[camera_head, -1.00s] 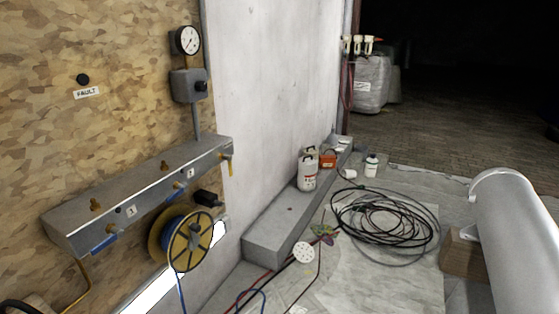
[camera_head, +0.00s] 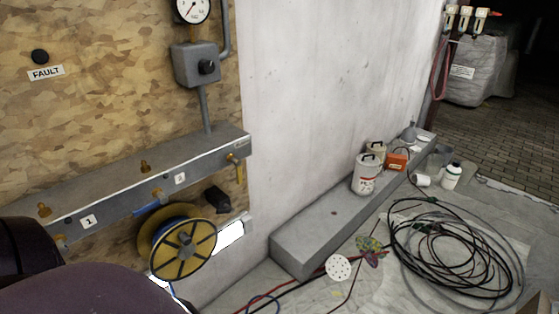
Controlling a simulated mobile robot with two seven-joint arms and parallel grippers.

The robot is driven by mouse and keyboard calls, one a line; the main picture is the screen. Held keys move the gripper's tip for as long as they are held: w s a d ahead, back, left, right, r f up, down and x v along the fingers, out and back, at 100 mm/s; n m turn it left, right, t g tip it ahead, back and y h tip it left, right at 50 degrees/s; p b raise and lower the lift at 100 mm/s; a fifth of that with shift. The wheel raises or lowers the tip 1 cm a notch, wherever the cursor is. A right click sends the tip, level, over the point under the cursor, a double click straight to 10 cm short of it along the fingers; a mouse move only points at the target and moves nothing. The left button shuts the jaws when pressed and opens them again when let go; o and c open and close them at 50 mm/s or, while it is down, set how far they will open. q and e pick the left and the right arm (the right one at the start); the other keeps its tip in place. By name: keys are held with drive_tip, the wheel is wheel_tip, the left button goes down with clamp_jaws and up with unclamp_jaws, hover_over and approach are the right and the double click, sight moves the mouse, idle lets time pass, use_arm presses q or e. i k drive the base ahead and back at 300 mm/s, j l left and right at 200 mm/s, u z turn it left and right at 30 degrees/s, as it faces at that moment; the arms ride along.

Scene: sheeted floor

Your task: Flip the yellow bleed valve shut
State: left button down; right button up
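The yellow bleed valve (camera_head: 238,168) is at the right end of the grey manifold (camera_head: 110,185) on the wooden wall. It is small in the view, and its yellow handle hangs downward from a brass fitting. A blue-handled valve (camera_head: 150,208) sits on the manifold's front beside a number label. Neither of my grippers is in view, and nothing of mine touches the yellow valve.
A yellow cable reel (camera_head: 183,250) hangs below the manifold, near a black fitting (camera_head: 216,199). A gauge (camera_head: 193,8) and grey switch box (camera_head: 197,65) are above. A concrete ledge (camera_head: 315,225) and coiled black cable (camera_head: 450,245) lie to the right.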

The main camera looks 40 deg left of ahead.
sight(238, 162)
drive_tip(key=i+u, duration=0.15)
drive_tip(key=i, duration=0.5)
drive_tip(key=i+l+u, duration=0.2)
drive_tip(key=i, duration=0.4)
drive_tip(key=i+l+u, duration=0.1)
drive_tip(key=i+u, duration=0.2)
drive_tip(key=u, duration=0.15)
drive_tip(key=i+l+u, duration=0.25)
drive_tip(key=u, duration=0.2)
drive_tip(key=i+l+u, duration=0.25)
drive_tip(key=u, duration=0.2)
drive_tip(key=i+l+u, duration=0.15)
drive_tip(key=l+u, duration=0.3)
drive_tip(key=i+l+u, duration=0.1)
drive_tip(key=l+u, duration=1.1)
drive_tip(key=l, duration=0.15)
drive_tip(key=k+l+u, duration=0.1)
drive_tip(key=l+u, duration=0.15)
drive_tip(key=l, duration=0.2)
